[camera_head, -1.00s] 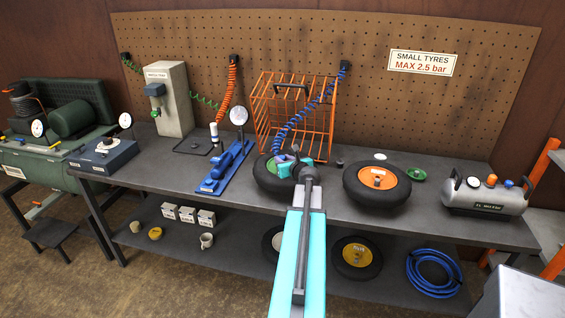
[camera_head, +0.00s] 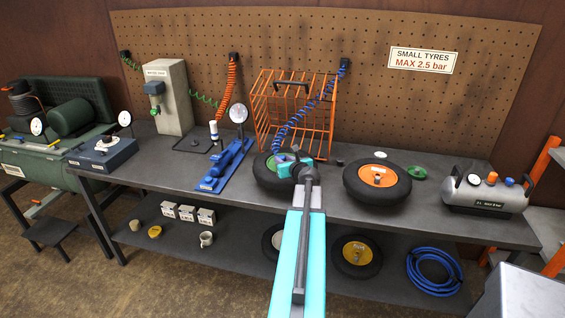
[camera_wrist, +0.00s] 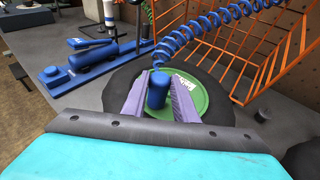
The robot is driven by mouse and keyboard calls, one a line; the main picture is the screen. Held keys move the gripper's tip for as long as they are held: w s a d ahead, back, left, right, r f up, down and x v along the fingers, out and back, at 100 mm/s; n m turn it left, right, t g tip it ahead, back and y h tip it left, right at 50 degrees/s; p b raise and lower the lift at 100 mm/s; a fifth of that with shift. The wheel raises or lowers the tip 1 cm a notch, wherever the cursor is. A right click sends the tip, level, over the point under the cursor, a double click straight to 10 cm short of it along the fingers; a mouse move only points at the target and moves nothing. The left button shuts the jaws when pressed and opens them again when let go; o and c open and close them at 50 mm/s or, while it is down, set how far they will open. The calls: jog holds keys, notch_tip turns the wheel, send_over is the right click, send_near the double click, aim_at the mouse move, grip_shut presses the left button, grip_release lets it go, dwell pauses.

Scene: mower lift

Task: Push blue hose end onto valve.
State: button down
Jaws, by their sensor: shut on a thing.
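The blue coiled hose (camera_head: 305,122) hangs from the pegboard and runs down to my gripper. In the wrist view its coils (camera_wrist: 205,28) lead to a blue hose end (camera_wrist: 157,88). My gripper (camera_head: 294,163) is shut on this hose end, and its two purple-grey fingers (camera_wrist: 157,100) lie on either side of it. The hose end is over the green hub (camera_wrist: 188,98) of a black tyre (camera_head: 268,180) on the bench. The valve is hidden under the hose end or the fingers; I cannot tell whether they touch.
An orange wire cage (camera_head: 300,112) stands behind the tyre. A blue foot pump (camera_head: 228,165) is to the left. A second tyre with an orange hub (camera_head: 377,176) is to the right. A silver air tank (camera_head: 488,192) stands at the bench's right end.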

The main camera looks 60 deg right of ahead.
jog(key=shift+f, duration=0.1)
jog(key=c, duration=1.7)
grip_release()
jog(key=shift+s, duration=0.1)
jog(key=shift+v, duration=1.45)
jog(key=p+v, duration=0.2)
jog(key=v, duration=0.5)
jog(key=shift+s+a, duration=0.15)
jog(key=shift+a, duration=0.15)
